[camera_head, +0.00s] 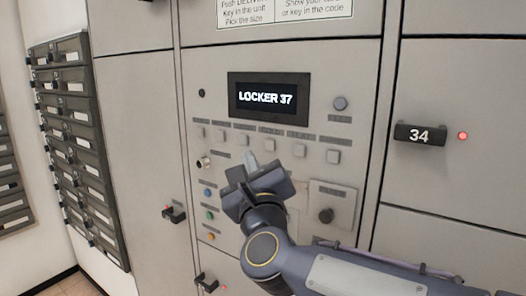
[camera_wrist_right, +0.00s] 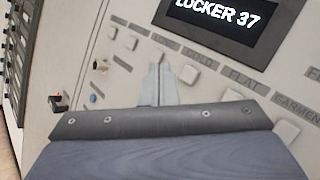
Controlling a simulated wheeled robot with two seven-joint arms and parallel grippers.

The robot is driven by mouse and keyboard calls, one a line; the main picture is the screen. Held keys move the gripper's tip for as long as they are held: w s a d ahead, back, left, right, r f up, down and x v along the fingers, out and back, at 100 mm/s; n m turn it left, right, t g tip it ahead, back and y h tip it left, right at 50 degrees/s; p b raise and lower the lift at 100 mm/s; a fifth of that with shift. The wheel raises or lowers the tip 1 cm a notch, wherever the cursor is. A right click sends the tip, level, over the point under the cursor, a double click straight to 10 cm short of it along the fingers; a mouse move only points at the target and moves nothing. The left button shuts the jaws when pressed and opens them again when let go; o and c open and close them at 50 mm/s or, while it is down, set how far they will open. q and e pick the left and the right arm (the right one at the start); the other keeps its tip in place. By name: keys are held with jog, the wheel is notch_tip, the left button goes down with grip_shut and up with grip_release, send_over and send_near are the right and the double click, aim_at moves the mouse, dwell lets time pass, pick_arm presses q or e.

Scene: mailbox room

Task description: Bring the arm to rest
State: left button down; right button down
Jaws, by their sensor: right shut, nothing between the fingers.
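My right arm comes in from the lower right in the head view. My right gripper (camera_head: 251,163) is in front of the locker control panel (camera_head: 226,94), below the row of square buttons. Its fingers are together, with nothing between them. In the right wrist view the closed fingertips (camera_wrist_right: 157,72) point up at the panel, near the buttons; I cannot tell whether they touch it. The display (camera_head: 269,97) reads "LOCKER 37" and also shows in the right wrist view (camera_wrist_right: 222,25). My left gripper is not in view.
A locker door with a dark handle marked 34 (camera_head: 420,134) and a red light is at right. Lower dark handles (camera_head: 174,214) stick out at left. Mailboxes (camera_head: 78,135) line the left wall.

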jog(key=s+d+f+n+g+y, duration=0.4)
jog(key=s+d+f+n+g, duration=0.25)
jog(key=d+f+n, duration=0.6)
jog(key=s+d+f+n+g+h, duration=0.1)
jog(key=s+d+f+n+g, duration=0.3)
jog(key=s+f+n, duration=0.3)
jog(key=s+d+f+n+g+h+p, duration=0.1)
jog(key=s+d+f+n+g+h, duration=0.1)
jog(key=s+d+f+n+g, duration=0.2)
jog(key=s+f+n+g, duration=0.1)
jog(key=s+f+n, duration=0.2)
jog(key=s+f, duration=0.5)
jog(key=shift+s+h+p, duration=0.3)
jog(key=shift+s, duration=0.85)
